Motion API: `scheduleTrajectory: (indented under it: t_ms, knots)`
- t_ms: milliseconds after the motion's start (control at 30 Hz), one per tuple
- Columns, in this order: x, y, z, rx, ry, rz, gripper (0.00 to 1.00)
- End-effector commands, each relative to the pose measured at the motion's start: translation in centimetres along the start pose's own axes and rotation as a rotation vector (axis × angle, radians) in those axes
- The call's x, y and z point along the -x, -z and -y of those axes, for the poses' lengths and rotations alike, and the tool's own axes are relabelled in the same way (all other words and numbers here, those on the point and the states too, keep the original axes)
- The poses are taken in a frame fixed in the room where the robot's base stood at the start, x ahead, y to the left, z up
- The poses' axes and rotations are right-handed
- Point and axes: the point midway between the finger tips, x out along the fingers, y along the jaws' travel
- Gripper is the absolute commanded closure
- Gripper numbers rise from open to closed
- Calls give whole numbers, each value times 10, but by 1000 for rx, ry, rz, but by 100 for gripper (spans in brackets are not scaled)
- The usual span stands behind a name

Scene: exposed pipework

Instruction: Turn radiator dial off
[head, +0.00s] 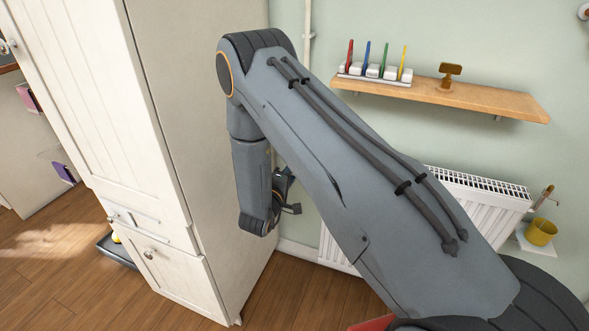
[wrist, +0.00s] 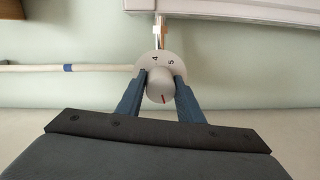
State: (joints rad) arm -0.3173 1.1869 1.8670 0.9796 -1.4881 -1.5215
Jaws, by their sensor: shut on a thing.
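The radiator dial (wrist: 158,84) is a round, pale knob in the wrist view. Its collar carries the digits 4 and 5, and a short red mark shows on the lower part of its face. My gripper (wrist: 160,90) has one blue finger on each side of the knob and is shut on it. In the head view part of my gripper (head: 287,190) shows beside the lower arm link; the dial is hidden there. The white radiator (head: 480,190) is on the wall, partly covered by my arm. Its edge (wrist: 230,5) seems to show at the top of the wrist view.
A white cabinet (head: 170,130) stands left of my arm. A wooden shelf (head: 480,97) with coloured items and a brown object (head: 450,76) is above the radiator. A yellow cup (head: 541,232) sits at right. A pale pipe (wrist: 85,68) runs left from the dial.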

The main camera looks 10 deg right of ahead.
Motion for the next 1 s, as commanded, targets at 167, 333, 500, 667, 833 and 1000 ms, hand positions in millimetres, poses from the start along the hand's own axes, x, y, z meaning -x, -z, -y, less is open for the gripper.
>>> scheduleTrajectory:
  t_ms: [167,333,500,667,833,1000]
  knots:
    - [1,-2,1,137,-1,6,89]
    - [1,-2,1,234,-4,10,89]
    - [1,-2,1,297,-6,11,89]
    - [1,-2,1,328,-7,12,89]
    - [1,-2,1,339,-8,12,89]
    - [1,-2,1,339,-8,12,89]
